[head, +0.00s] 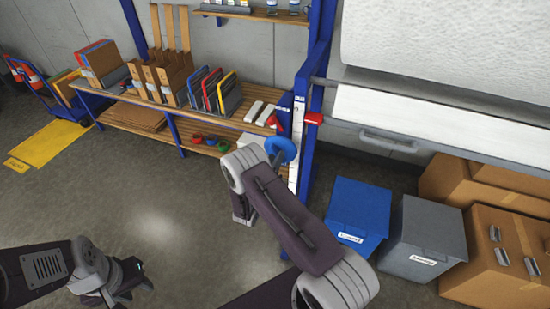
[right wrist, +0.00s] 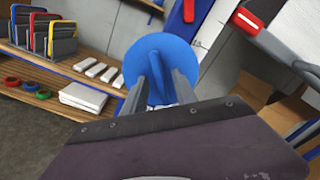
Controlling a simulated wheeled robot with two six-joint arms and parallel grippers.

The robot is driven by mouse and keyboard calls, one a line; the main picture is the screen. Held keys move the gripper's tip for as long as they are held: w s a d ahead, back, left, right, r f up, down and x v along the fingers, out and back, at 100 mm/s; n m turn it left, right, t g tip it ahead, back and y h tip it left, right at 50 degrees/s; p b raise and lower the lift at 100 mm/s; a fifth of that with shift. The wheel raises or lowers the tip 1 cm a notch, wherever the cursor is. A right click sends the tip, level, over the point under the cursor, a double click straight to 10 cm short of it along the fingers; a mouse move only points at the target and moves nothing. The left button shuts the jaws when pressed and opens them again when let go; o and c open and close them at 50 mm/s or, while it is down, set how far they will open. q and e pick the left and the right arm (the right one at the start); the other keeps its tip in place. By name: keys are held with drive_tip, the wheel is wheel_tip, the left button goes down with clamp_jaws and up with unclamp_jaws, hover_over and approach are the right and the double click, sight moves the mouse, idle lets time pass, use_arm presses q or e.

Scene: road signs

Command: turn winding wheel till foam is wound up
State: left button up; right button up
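The blue winding wheel (head: 281,149) sits at the blue post, left of the foam, and shows close up in the right wrist view (right wrist: 138,58).
A blue bin (head: 358,212), a grey bin (head: 424,238) and cardboard boxes (head: 500,258) stand below the foam. A wooden shelf bench (head: 150,98) with folders and cardboard is behind, left of the post.

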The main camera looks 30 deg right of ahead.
clamp_jaws()
drive_tip(key=shift+m+b, duration=2.35)
drive_tip(key=shift+m, duration=0.85)
unclamp_jaws()
